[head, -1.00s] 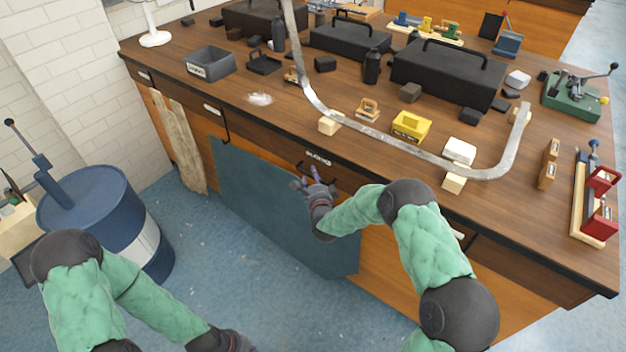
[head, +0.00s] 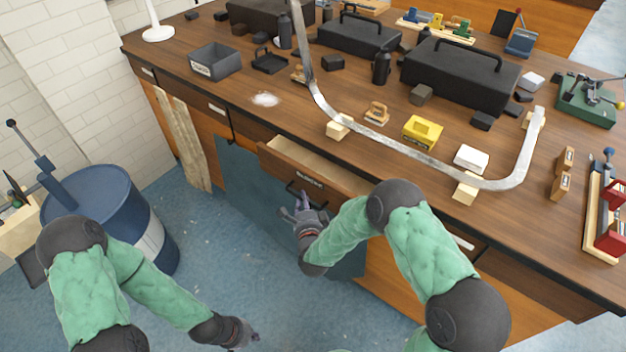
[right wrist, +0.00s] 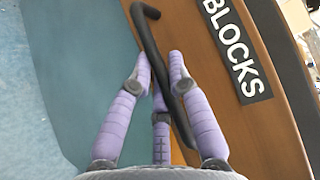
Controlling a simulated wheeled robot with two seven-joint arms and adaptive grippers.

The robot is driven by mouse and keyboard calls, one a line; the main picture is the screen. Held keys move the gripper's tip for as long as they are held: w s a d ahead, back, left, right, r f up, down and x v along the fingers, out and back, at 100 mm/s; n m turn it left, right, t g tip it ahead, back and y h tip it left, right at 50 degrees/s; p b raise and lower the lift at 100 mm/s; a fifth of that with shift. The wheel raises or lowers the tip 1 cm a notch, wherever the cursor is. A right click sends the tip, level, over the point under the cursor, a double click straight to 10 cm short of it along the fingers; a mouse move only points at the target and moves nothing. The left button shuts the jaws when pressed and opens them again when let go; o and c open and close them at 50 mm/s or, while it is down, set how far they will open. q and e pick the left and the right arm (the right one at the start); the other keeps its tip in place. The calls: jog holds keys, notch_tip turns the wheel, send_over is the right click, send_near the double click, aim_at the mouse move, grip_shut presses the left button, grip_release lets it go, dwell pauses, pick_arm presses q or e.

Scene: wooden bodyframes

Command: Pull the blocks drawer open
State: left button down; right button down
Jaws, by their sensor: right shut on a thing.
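The blocks drawer (head: 276,160) stands partly open at the front of the wooden workbench, and its pale inside shows. Its label reads BLOCKS in the right wrist view (right wrist: 237,50). My right gripper (head: 303,203) is at the drawer front, shut on the black handle (head: 292,186). In the right wrist view the purple fingers (right wrist: 161,75) close around the dark bar handle (right wrist: 150,45). My left gripper (head: 250,335) hangs low at the bottom of the head view, away from the bench; its fingers are too small and unclear to read.
A blue-grey panel (head: 240,185) leans against the bench front below the drawer. A blue barrel (head: 95,205) stands at the left. The bench top holds a bent metal strip (head: 400,150), a yellow block (head: 422,132) and black cases (head: 450,75). Floor between barrel and bench is clear.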

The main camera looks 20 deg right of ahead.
jog(key=s+a, duration=0.9)
jog(key=a, duration=0.3)
jog(key=shift+s+p, duration=0.3)
jog(key=shift+s, duration=0.05)
jog(key=shift+a, duration=0.1)
jog(key=c, duration=1.1)
grip_release()
jog(key=shift+c, duration=0.2)
jog(key=s+a+r, duration=0.1)
jog(key=s, duration=1)
jog(key=shift+s+a+r, duration=0.2)
jog(key=shift+s+r, duration=0.1)
jog(key=shift+s, duration=0.1)
